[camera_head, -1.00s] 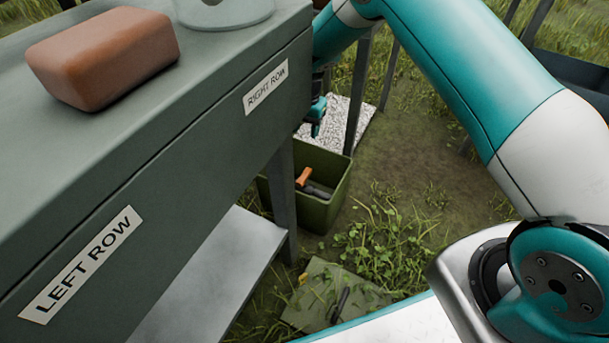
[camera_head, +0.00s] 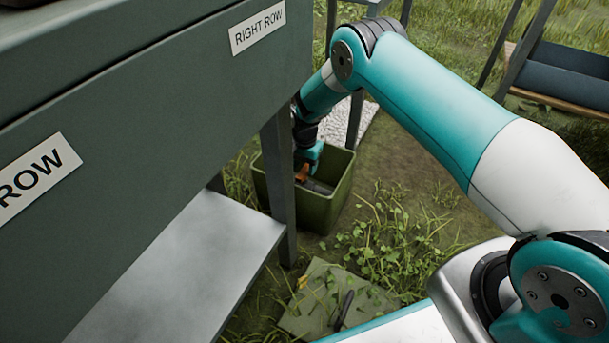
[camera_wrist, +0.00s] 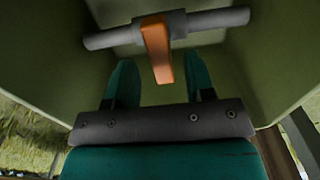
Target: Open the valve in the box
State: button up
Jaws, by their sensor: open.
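The green open-topped box (camera_head: 325,212) stands on the ground beside the table leg. In the wrist view, its wall (camera_wrist: 270,50) surrounds a grey pipe (camera_wrist: 105,38) with an orange valve handle (camera_wrist: 157,50). The handle points from the pipe toward my gripper. The valve handle also shows in the head view (camera_head: 301,173), partly hidden by my gripper. My gripper (camera_wrist: 160,80) is open, its two teal fingers apart on either side of the handle's lower end. I cannot tell whether the fingers reach down to the handle's height.
The grey table (camera_head: 150,110), with "RIGHT ROW" and "LEFT ROW" labels, stands close on the left. Its lower shelf (camera_head: 190,265) sticks out. A flat green lid (camera_head: 335,300) with a dark handle lies on the grass.

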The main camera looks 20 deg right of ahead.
jog(key=shift+f, duration=1)
grip_shut()
